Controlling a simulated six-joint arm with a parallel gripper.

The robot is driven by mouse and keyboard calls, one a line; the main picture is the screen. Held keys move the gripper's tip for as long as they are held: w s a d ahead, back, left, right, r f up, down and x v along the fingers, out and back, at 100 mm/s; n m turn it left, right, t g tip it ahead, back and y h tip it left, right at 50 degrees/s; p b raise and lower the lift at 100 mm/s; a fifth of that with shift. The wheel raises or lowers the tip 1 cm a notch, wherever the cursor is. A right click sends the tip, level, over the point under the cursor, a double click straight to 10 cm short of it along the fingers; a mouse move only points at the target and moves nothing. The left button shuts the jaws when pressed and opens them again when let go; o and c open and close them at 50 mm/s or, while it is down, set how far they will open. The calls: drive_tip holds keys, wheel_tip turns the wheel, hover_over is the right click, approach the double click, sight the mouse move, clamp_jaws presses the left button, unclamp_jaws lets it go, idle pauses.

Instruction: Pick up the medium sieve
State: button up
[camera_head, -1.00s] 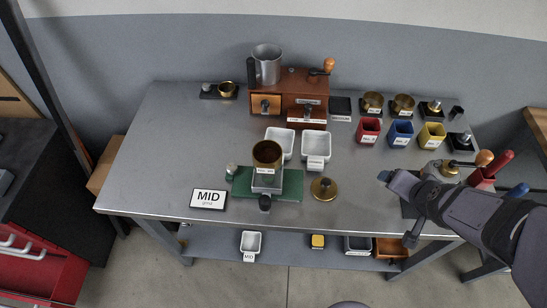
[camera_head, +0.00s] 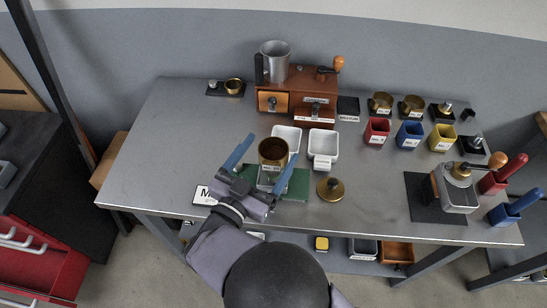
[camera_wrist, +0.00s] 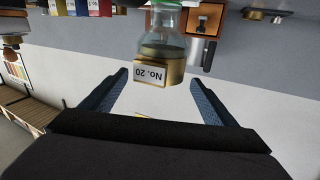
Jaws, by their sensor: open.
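A brass sieve (camera_head: 273,150) stands upright at the middle of the table, over the green mat (camera_head: 300,186). In the wrist view this brass sieve (camera_wrist: 166,70) carries a white label reading "No. 20", upside down there, with a clear glass-like part adjoining it. Two similar brass sieves, one (camera_head: 381,103) and another (camera_head: 411,106), stand at the back right; their labels are too small to read. My gripper (camera_head: 272,147) is open, its blue fingers either side of the No. 20 sieve in the picture. In the wrist view the sieve appears just beyond the fingertips, and no contact shows.
A wooden grinder (camera_head: 300,95) stands at the back.

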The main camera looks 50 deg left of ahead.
sight(281, 139)
drive_tip(key=shift+s+f, duration=0.45)
drive_tip(key=shift+s, duration=0.05)
drive_tip(key=shift+p+x, duration=0.6)
drive_tip(key=shift+x, duration=0.95)
drive_tip(key=shift+d+p+x, duration=0.15)
drive_tip(key=shift+p+x, duration=0.3)
drive_tip(key=shift+x, duration=0.65)
drive_tip(key=shift+d+p+x, duration=0.1)
drive_tip(key=shift+p+x, duration=0.3)
drive_tip(key=shift+x, duration=0.65)
drive_tip(key=shift+w, duration=0.1)
drive_tip(key=c, duration=1.2)
drive_tip(key=shift+r+b, duration=0.95)
drive_tip(key=shift+r, duration=4.05)
